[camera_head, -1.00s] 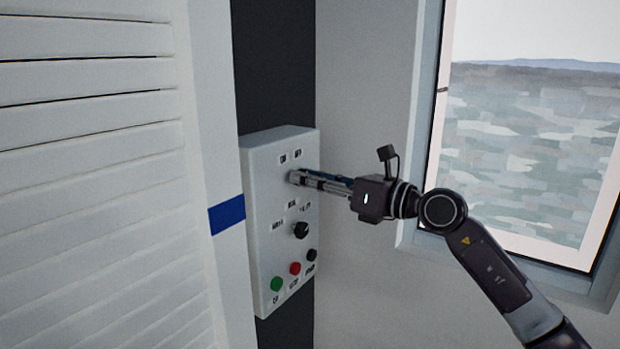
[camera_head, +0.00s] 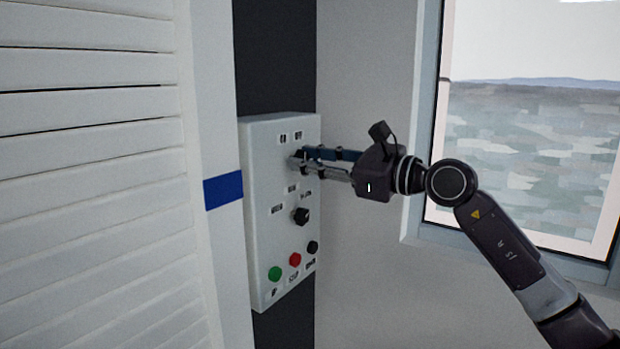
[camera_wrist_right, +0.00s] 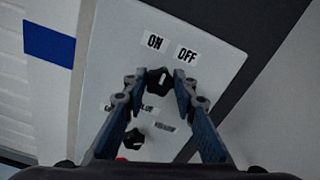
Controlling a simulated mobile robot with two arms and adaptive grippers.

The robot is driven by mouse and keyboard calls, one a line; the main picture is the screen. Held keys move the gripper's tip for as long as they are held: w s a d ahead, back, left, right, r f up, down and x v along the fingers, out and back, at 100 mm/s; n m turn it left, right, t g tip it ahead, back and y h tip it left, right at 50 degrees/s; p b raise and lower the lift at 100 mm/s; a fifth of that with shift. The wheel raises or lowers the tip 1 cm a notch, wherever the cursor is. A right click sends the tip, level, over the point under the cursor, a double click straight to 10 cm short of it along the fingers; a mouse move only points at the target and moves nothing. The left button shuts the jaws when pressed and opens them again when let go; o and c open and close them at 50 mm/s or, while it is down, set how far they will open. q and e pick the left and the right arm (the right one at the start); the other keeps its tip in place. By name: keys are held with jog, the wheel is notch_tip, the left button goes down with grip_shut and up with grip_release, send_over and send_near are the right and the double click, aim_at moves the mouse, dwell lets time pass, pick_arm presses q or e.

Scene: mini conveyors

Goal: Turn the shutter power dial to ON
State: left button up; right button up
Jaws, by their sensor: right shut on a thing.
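The shutter power dial (camera_wrist_right: 160,80) is a black knob with a white mark, below the ON label (camera_wrist_right: 155,42) and the OFF label (camera_wrist_right: 187,53) on the white control box. In the right wrist view the mark points up toward the labels; I cannot tell exactly which one it meets. My right gripper (camera_head: 298,161) is shut on the dial, with one fingertip on each side of it; the fingers also show in the right wrist view (camera_wrist_right: 158,88). In the head view the fingertips mostly hide the dial. My left gripper is not in view.
Lower on the control box (camera_head: 258,215) are a second black dial (camera_head: 301,216), a green button (camera_head: 275,274), a red button (camera_head: 295,259) and a black button (camera_head: 313,247). A white slatted shutter (camera_head: 90,190) stands at left. A window (camera_head: 525,140) is at right.

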jog(key=shift+f+n+b, duration=0.15)
jog(key=shift+n+b, duration=1.8)
jog(key=shift+n, duration=0.85)
jog(key=o, duration=1.2)
jog(key=shift+s, duration=0.1)
jog(key=shift+c, duration=0.2)
